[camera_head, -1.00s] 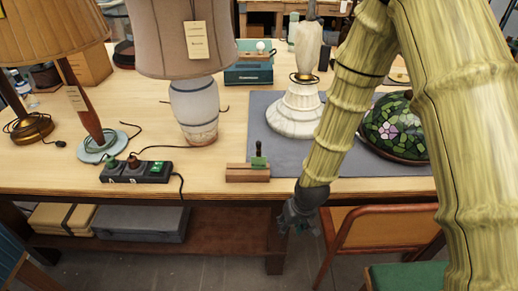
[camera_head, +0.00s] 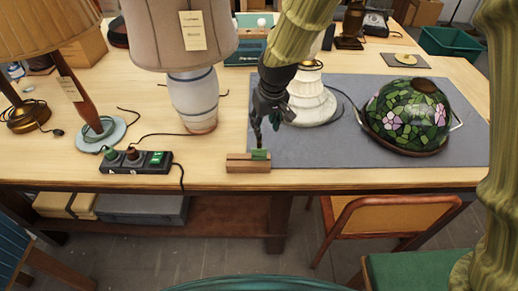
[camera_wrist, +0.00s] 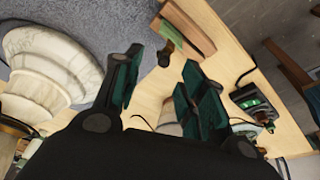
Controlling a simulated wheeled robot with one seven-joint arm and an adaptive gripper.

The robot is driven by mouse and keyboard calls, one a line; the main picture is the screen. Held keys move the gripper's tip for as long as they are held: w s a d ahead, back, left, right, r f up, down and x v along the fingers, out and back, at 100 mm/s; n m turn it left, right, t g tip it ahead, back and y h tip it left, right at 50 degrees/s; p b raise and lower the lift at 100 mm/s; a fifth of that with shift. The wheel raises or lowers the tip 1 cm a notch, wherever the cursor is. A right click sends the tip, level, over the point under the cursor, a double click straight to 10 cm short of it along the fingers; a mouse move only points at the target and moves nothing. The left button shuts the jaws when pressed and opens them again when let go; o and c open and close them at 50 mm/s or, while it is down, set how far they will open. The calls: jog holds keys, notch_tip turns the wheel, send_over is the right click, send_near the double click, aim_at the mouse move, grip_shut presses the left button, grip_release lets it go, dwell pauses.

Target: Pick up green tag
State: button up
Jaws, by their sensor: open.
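The green tag (camera_head: 260,154) stands in a small wooden block (camera_head: 246,167) near the table's front edge. My gripper (camera_head: 266,128) is just above the tag in the head view, pointing down. In the wrist view my gripper (camera_wrist: 162,64) is open, and the tag appears in the gap between its fingertips. Whether a finger touches the tag I cannot tell.
A white lamp base (camera_head: 310,105) stands close behind my gripper on the grey mat (camera_head: 330,145). A stained-glass shade (camera_head: 408,115) lies to the right. A black power strip (camera_head: 135,162) and a shaded lamp (camera_head: 193,100) are to the left.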

aim_at(260, 141)
jog(key=x, duration=0.2)
jog(key=shift+w+f+p, duration=0.1)
jog(key=shift+f+p, duration=0.2)
jog(key=shift+f, duration=0.1)
jog(key=shift+a+p+x, duration=0.2)
jog(key=shift+p+x, duration=0.4)
jog(key=shift+x, duration=0.5)
jog(key=shift+a+p+x, duration=0.2)
jog(key=shift+p+x, duration=0.35)
jog(key=shift+x, duration=0.55)
jog(key=shift+f, duration=0.75)
jog(key=c, duration=0.7)
